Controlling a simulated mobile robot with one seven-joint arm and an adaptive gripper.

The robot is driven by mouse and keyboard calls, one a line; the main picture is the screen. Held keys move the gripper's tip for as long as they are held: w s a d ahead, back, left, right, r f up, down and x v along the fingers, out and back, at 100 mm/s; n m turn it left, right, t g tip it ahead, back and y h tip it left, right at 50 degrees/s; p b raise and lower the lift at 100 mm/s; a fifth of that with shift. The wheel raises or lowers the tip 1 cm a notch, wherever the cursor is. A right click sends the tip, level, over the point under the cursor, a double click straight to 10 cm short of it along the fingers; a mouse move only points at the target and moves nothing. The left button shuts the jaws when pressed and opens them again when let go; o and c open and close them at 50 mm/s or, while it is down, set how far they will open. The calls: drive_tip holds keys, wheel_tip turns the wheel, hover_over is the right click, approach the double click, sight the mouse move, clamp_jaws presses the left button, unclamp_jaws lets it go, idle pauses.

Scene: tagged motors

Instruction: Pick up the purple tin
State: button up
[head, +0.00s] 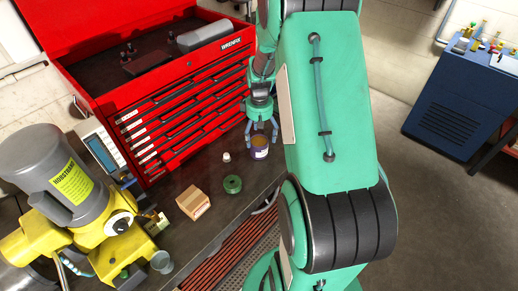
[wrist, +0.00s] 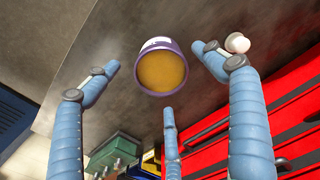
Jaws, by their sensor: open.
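The purple tin (head: 259,149) stands on the dark bench top in front of the red tool chest, with a pale label on its side. In the wrist view the tin (wrist: 162,48) shows its purple rim and orange-brown top or contents, between the blue fingers. My gripper (head: 262,130) is open just above the tin, with its fingers spread around it.
A small white item (head: 227,157) stands left of the tin and shows near one fingertip in the wrist view (wrist: 237,43). A green round object (head: 233,184) and a cardboard box (head: 194,202) lie nearer. The red tool chest (head: 180,105) rises behind.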

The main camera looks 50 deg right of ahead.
drive_tip(key=shift+f, duration=1.25)
drive_tip(key=shift+w+f+b, duration=0.15)
drive_tip(key=shift+f+b, duration=0.4)
drive_tip(key=shift+f, duration=2.05)
drive_tip(key=c, duration=1.7)
drive_tip(key=shift+o, duration=0.2)
drive_tip(key=shift+r, duration=0.1)
